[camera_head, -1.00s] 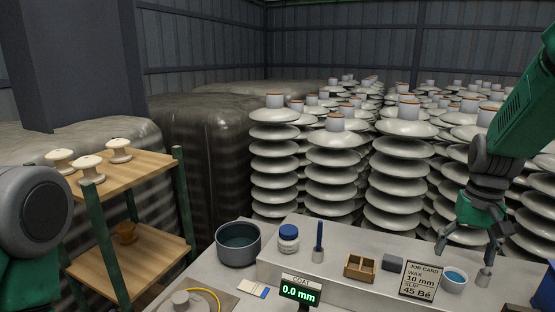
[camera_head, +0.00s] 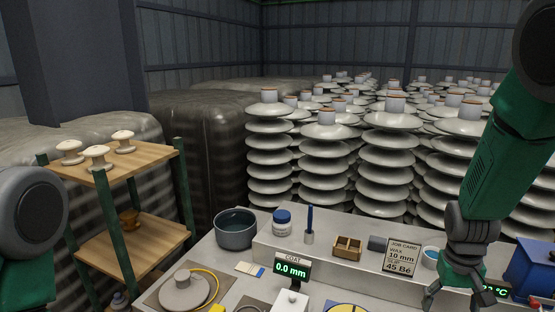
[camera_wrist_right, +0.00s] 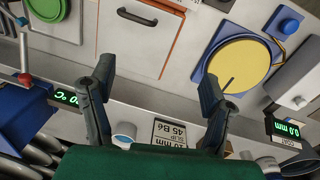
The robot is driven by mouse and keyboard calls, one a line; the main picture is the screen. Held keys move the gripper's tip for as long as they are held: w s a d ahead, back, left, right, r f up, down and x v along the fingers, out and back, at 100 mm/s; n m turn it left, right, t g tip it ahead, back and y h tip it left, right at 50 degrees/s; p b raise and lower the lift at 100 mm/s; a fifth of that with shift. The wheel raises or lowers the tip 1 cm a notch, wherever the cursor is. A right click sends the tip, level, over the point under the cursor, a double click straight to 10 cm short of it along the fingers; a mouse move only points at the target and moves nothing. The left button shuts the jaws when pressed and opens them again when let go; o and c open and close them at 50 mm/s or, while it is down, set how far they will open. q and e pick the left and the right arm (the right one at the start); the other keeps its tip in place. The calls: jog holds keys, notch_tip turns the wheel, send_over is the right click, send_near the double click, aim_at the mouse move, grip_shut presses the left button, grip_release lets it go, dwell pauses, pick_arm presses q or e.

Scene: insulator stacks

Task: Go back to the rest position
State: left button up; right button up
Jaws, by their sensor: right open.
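My right gripper (camera_head: 462,294) hangs over the front right of the workbench (camera_head: 222,262) in the head view, its fingers pointing down. In the right wrist view the fingers of the right gripper (camera_wrist_right: 157,80) are spread wide with nothing between them. My left arm shows only as a grey joint and a green link at the left edge of the head view. The left gripper is out of view.
A job card (camera_head: 401,256), a white cup (camera_head: 430,257) and a blue box (camera_head: 530,270) stand close around the right gripper. A coat display (camera_head: 292,269) and a grey pot (camera_head: 236,229) are further left. Insulator stacks (camera_head: 326,165) fill the space behind.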

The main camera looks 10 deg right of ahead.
jog(key=s+a+f+n, duration=0.2)
jog(key=s+a+f, duration=0.1)
jog(key=s+f, duration=0.35)
jog(key=s+a+f+n, duration=0.1)
jog(key=s+a+f, duration=0.2)
jog(key=s+f, duration=0.35)
jog(key=s+a+f+n, duration=0.1)
jog(key=s+a+f, duration=0.1)
jog(key=s+a, duration=0.3)
jog(key=s+a+f+n, duration=0.1)
jog(key=s+a+f, duration=0.1)
jog(key=s, duration=0.5)
pick_arm(q)
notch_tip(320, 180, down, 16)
jog(key=b, duration=1.5)
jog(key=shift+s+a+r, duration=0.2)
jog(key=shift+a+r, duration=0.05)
pick_arm(e)
notch_tip(320, 180, down, 15)
jog(key=t+y, duration=0.1)
jog(key=shift+f, duration=0.15)
